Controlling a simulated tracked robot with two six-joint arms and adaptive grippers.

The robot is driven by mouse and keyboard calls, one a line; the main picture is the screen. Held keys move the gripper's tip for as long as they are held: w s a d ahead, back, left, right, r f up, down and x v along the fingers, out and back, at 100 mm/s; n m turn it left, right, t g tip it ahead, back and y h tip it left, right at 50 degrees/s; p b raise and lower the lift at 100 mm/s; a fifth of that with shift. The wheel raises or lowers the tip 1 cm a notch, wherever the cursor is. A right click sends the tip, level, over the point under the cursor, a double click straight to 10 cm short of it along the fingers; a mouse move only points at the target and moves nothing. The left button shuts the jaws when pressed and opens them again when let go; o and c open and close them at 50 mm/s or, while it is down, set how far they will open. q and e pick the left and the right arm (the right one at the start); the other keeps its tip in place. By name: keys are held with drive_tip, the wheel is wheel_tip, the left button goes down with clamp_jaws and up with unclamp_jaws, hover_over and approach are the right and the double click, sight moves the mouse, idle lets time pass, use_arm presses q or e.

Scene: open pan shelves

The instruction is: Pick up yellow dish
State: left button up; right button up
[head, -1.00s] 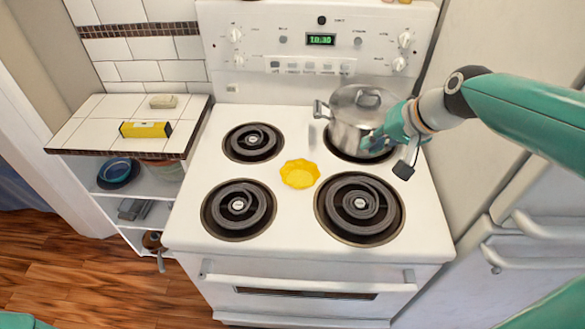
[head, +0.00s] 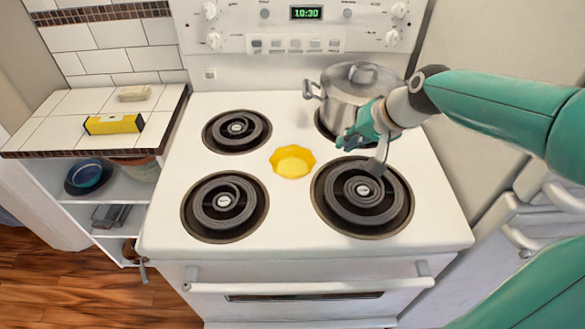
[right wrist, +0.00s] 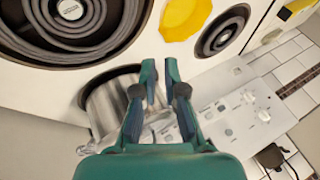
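The yellow dish (head: 292,161) is a small bowl with a scalloped rim. It sits on the white stove top between the burners, near the middle. It also shows at the top of the right wrist view (right wrist: 185,18). My right gripper (head: 346,139) is to the right of the dish and a little towards the back, in front of the pot and apart from the dish. In the right wrist view the gripper (right wrist: 160,75) has a narrow gap between its fingers, with nothing held. My left gripper is not in view.
A lidded steel pot (head: 345,103) stands on the back right burner, close behind my right gripper. The front right burner (head: 363,190) and the front left burner (head: 225,203) are empty. A yellow box (head: 114,124) and a sponge-like block (head: 133,94) lie on the tiled counter.

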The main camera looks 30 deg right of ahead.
approach(293, 165)
drive_tip(key=d, duration=0.1)
drive_tip(key=s+d+f, duration=0.1)
drive_tip(key=d, duration=0.1)
drive_tip(key=shift+s+d+f, duration=0.2)
drive_tip(key=shift+d+f, duration=0.05)
drive_tip(key=shift+d, duration=0.05)
drive_tip(key=shift+w+a+f+p, duration=0.15)
drive_tip(key=shift+w+f+p, duration=0.15)
drive_tip(key=shift+f+p, duration=0.2)
drive_tip(key=x, duration=0.4)
drive_tip(key=shift+w+p, duration=0.1)
drive_tip(key=shift+p, duration=0.2)
drive_tip(key=shift+c, duration=0.2)
clamp_jaws()
drive_tip(key=shift+r, duration=0.1)
